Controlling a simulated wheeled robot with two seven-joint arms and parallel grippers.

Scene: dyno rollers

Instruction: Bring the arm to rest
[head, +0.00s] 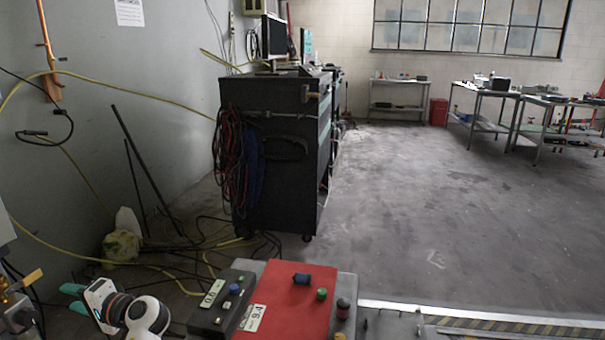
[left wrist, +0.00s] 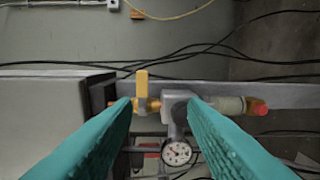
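My left gripper (head: 68,298) is at the lower left of the head view, with its white wrist beside the control box. Its two teal fingers are spread apart. In the left wrist view the gripper (left wrist: 160,102) is open, with nothing held between the fingers. A valve with a yellow handle (left wrist: 141,90) shows beyond the gap between the fingertips, and the handle stands upright in that view. The yellow handle (head: 26,281) also shows at the left edge of the head view, apart from the fingers. My right gripper is in neither view.
A round gauge (left wrist: 177,153) hangs below the pipe. A red control panel (head: 290,300) and a dark button box (head: 222,300) stand close right of my left arm. A black cabinet (head: 275,170) stands ahead, with cables on the floor. The floor (head: 420,200) at right is clear.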

